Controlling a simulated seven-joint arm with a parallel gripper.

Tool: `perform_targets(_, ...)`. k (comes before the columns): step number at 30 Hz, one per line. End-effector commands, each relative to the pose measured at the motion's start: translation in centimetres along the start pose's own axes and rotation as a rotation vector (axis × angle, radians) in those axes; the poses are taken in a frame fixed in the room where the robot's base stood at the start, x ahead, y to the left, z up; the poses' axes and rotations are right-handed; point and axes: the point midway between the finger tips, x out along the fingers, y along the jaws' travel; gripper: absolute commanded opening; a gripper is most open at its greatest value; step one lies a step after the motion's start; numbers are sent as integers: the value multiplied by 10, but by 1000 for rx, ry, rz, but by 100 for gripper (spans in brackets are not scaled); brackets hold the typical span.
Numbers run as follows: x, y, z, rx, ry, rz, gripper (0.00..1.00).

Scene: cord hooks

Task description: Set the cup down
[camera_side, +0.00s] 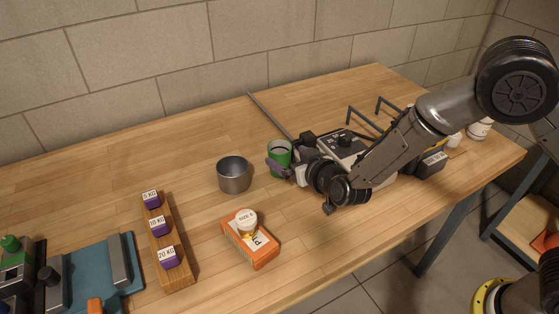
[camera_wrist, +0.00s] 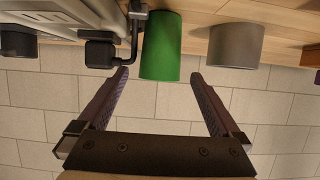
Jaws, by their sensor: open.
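A green cup (camera_side: 281,147) stands upright on the wooden table, just left of a dark and light machine (camera_side: 342,145). My gripper (camera_side: 284,169) is low at the cup, and one finger crosses in front of its lower part in the side view. In the wrist view the green cup (camera_wrist: 160,48) appears at the opening of my gripper (camera_wrist: 159,77). The fingers are spread to either side with gaps to the cup. The cup's base seems to rest on the table; a finger partly hides it in the side view.
A grey metal cup (camera_side: 234,177) stands close on the left. An orange box (camera_side: 256,247) with a round white-topped item (camera_side: 246,219) is in front. A wooden rack (camera_side: 173,260) holds purple weights further left. The table behind the grey cup is clear.

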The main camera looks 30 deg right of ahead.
Motion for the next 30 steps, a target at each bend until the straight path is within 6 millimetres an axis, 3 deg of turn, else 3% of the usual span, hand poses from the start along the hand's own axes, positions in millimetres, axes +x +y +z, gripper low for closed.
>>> perform_targets(5, 12, 0, 1, 0, 0, 1, 100)
perform_targets(15, 53, 0, 4, 1, 1, 0, 100)
perform_targets(23, 56, 0, 4, 1, 0, -1, 100)
perform_targets(30, 56, 0, 4, 0, 1, 0, 60)
